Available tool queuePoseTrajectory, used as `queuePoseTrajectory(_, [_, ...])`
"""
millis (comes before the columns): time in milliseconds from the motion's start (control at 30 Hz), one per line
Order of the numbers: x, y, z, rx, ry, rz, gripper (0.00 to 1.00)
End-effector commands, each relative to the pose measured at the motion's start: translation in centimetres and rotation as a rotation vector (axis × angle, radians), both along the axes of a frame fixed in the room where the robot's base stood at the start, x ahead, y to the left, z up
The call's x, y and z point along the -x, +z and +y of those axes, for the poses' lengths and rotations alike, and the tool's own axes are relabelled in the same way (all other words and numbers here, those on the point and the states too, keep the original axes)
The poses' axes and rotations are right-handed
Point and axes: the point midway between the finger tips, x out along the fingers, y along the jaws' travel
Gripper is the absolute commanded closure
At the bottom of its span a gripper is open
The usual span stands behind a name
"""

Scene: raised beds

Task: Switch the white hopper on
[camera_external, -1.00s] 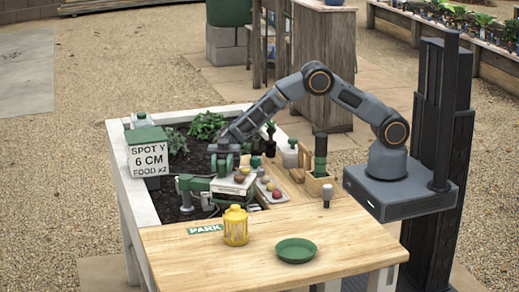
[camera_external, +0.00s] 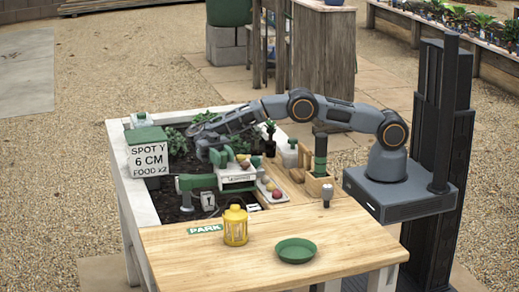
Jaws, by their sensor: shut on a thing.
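A white box with dark lettering (camera_external: 238,176), which looks like the white hopper, sits on the green machine (camera_external: 196,184) at the near right of the planted bed. A switch on it is too small to make out. Small yellow and red pieces show just right of the jaws. I cannot tell whether the jaws touch the white box.
A green-topped sign box (camera_external: 149,160) reads "SPOT Y 6 CM FOOD x2". A yellow lantern (camera_external: 235,226), a green plate (camera_external: 295,250) and a PARK label (camera_external: 205,229) are on the wooden table (camera_external: 335,232). A tray of coloured balls (camera_external: 270,190) and a wooden holder (camera_external: 317,186) stand right of the machine.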

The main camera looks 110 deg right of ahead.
Motion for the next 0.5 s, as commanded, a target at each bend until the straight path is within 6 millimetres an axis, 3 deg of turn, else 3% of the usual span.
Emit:
queuePoseTrajectory(433, [0.01, 0.14, -0.02, -0.003, 0.008, 0.000, 1.00])
queuePoseTrajectory(467, [0.01, 0.15, -0.02, -0.004, 0.007, -0.001, 0.64])
queuePoseTrajectory(500, [0.00, 0.15, -0.02, -0.003, 0.007, -0.001, 0.60])
